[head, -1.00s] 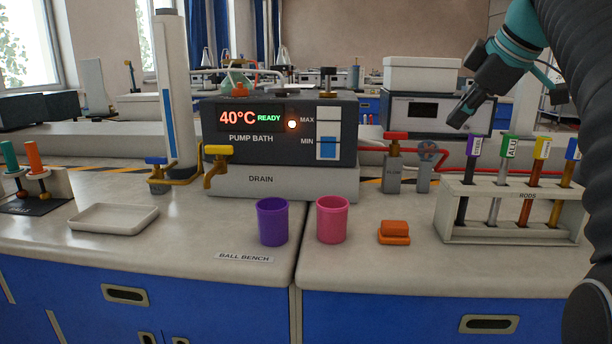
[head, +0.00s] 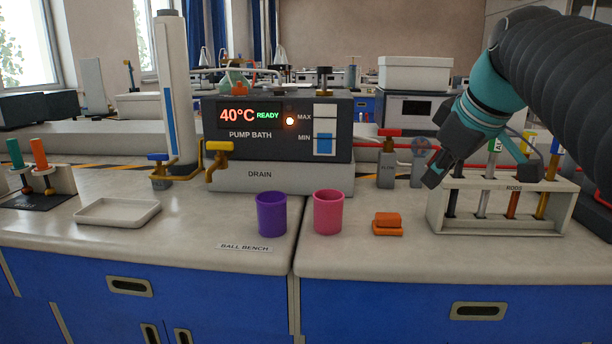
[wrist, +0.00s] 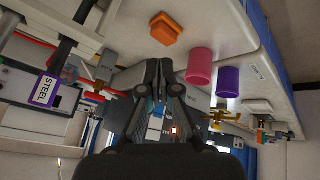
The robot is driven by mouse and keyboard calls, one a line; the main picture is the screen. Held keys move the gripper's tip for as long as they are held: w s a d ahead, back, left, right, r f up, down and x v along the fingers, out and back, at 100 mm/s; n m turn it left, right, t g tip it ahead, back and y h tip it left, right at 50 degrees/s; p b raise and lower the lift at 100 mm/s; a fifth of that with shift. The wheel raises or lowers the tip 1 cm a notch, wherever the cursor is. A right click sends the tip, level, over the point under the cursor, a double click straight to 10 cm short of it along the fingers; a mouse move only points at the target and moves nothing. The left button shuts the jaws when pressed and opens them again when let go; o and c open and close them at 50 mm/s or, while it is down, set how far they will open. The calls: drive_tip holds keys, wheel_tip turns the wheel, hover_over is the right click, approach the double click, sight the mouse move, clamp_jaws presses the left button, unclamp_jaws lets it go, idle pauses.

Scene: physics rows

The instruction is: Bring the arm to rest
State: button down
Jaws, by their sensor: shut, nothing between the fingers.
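My gripper (head: 436,177) hangs in the air at the right of the head view, in front of the left end of the rod rack. It is shut and empty, its dark fingers pointing down and left. In the wrist view my gripper (wrist: 161,66) shows with its fingertips together. My arm reaches in from the upper right and hides part of the rack's rod labels. Nothing is seen touching the fingers.
The rod rack (head: 470,224) stands close by my gripper. An orange block (head: 388,224), a pink cup (head: 328,212) and a purple cup (head: 271,214) stand left of it. The pump bath (head: 335,178) is behind; a white tray (head: 90,222) lies far left. The bench front is clear.

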drive_tip(key=s+a+f+m, duration=0.1)
drive_tip(key=s+f+m, duration=0.1)
drive_tip(key=s+f, duration=0.3)
drive_tip(key=s+a+f+m+h, duration=0.1)
drive_tip(key=s+f, duration=0.5)
drive_tip(key=f, duration=0.6)
drive_tip(key=s+a+f+m, duration=0.2)
drive_tip(key=s+f+m, duration=0.3)
drive_tip(key=f, duration=0.4)
drive_tip(key=shift+s+a+g+h, duration=0.3)
drive_tip(key=shift+s+g+h, duration=0.1)
drive_tip(key=shift+s, duration=0.25)
